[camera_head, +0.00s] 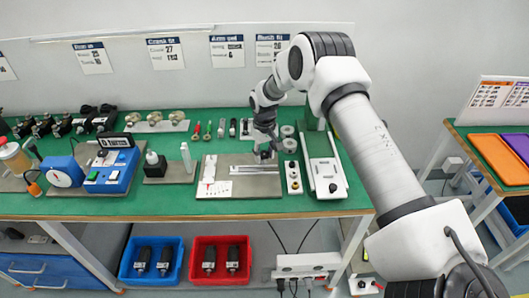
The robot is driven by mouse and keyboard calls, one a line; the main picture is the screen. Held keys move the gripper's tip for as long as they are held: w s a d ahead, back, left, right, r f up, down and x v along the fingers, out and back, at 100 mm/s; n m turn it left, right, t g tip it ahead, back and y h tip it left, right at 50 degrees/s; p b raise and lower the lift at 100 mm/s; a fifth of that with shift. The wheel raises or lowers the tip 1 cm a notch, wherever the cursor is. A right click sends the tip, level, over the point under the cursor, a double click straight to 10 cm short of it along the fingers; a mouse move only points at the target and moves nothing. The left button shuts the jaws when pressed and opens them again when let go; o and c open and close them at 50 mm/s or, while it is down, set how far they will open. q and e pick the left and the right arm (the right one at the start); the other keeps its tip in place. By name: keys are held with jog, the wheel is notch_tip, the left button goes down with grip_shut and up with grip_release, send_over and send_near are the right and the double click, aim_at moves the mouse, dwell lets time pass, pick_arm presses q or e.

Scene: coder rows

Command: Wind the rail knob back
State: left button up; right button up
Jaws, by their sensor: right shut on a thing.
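A rail (255,170) lies on a grey base plate (250,189) in the middle of the green bench. My right gripper (265,155) reaches down from above to the far right part of the rail. Its fingers look closed on the rail knob, which is small and mostly hidden by the gripper. A white card with a printed scale (213,189) lies at the left of the same plate. My left gripper is not in view.
A white-topped device (325,178) and a strip with round holes (293,178) stand close on the right. A small bottle (186,157) and a blue tester (110,172) are on the left. Blue (126,270) and red (193,275) bins sit below.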

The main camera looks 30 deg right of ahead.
aim_at(264, 153)
jog(key=shift+f+m, duration=0.1)
jog(key=shift+m, duration=0.3)
jog(key=o, duration=1.1)
jog(key=shift+o, duration=0.2)
notch_tip(264, 153, up, 12)
